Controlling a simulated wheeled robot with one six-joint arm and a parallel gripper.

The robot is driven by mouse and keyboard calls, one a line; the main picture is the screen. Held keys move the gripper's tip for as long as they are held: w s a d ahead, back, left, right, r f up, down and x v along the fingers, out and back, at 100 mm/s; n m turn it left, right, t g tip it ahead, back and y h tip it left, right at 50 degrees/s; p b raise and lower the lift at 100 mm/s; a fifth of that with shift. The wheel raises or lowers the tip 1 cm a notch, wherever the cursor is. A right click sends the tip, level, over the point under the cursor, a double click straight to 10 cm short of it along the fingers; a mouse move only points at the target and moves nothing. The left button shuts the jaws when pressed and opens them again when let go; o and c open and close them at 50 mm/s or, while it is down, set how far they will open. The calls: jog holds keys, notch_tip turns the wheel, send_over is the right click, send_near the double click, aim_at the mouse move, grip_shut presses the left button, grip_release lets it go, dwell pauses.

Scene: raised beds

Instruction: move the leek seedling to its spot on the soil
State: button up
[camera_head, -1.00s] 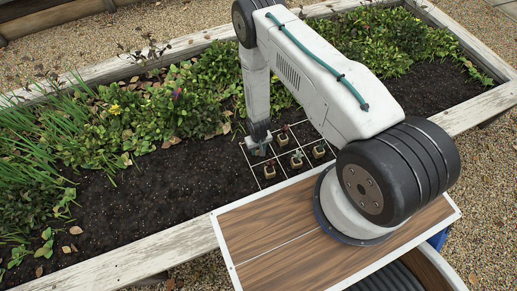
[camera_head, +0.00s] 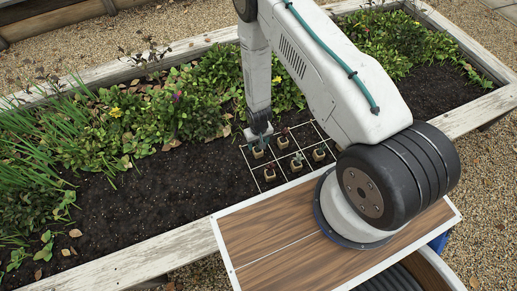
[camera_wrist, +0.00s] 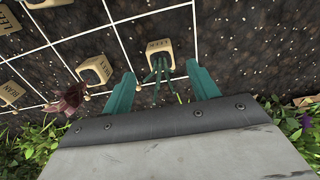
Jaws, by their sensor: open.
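The leek seedling (camera_wrist: 158,72), with blue-green leaves in a tan block (camera_wrist: 160,50) labelled LEEK, sits on the soil inside a white-lined grid cell. In the head view its block (camera_head: 258,152) is in the back-left part of the grid. My gripper (camera_wrist: 161,68) has teal fingers spread apart, one on each side of the leaves, with a gap on both sides. The block lies beyond the fingertips. In the head view my gripper (camera_head: 258,134) is just above and behind the block.
Other tan blocks with seedlings stand in the grid: one beside it with dark red leaves (camera_wrist: 95,70), one labelled BEAN (camera_wrist: 10,92), and others in the front row (camera_head: 297,166). Leafy plants (camera_head: 190,95) grow close behind. Bare soil (camera_head: 150,200) lies to the left.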

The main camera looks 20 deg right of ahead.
notch_tip(320, 180, up, 4)
notch_tip(320, 180, up, 39)
send_over(259, 151)
jog(key=w+d, duration=0.1)
jog(key=w, duration=0.1)
jog(key=s+d+r+t, duration=0.1)
jog(key=s+r, duration=0.9)
jog(key=r, duration=0.4)
jog(key=s+r, duration=0.3)
jog(key=s, duration=0.5)
jog(key=s+d+r, duration=0.1)
jog(key=s+r, duration=0.3)
jog(key=s, duration=0.5)
jog(key=shift+r, duration=0.3)
